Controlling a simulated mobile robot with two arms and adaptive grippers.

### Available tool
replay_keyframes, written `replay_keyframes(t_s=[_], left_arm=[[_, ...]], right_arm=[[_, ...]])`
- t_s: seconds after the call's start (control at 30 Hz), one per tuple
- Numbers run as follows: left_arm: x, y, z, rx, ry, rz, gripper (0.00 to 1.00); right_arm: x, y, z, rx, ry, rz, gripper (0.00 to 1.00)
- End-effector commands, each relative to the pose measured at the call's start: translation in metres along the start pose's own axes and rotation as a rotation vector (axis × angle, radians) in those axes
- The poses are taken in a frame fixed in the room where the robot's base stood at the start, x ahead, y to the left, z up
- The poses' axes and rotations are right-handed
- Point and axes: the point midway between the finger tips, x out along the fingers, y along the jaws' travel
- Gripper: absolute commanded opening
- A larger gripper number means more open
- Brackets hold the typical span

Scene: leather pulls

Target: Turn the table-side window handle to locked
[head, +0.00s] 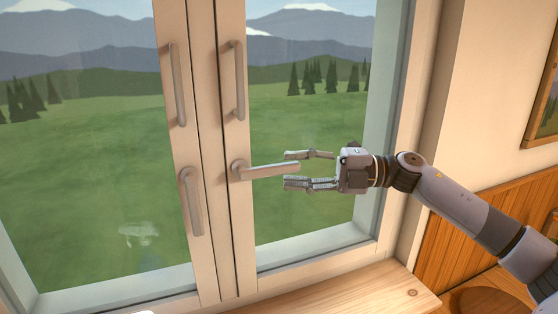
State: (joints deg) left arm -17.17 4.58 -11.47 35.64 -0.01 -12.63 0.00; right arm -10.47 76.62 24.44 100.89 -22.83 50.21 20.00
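The window has two sashes that meet in the middle. The handle on the right sash (268,171) is a grey lever that points sideways to the right, roughly level. The handle on the left sash (192,202) points straight down. My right gripper (309,169) comes in from the right and is open. Its fingers lie above and below the free end of the right sash's lever, with gaps visible on both sides. I cannot tell whether the fingers are at the same depth as the lever. My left gripper is out of view.
Fixed upright pull bars (240,80) and (177,84) sit above the levers, one on each sash. A wooden sill (345,290) runs below the window. A round brown wooden top (487,301) shows at the lower right, beside wood panelling (465,228). A picture frame hangs at the far right.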

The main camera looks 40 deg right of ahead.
Motion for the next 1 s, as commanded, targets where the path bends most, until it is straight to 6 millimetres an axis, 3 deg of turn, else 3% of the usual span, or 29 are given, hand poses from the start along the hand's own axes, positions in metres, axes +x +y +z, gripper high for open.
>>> replay_keyframes(t_s=[0.4,0.87,1.0], left_arm=[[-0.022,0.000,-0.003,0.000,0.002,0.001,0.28],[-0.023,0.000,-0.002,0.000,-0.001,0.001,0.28],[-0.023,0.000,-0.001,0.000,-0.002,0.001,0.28]], right_arm=[[0.033,0.002,0.000,0.000,-0.002,0.002,0.38],[0.038,-0.001,0.000,0.000,-0.002,-0.001,0.38],[0.037,-0.001,0.000,0.000,-0.002,-0.001,0.29]])
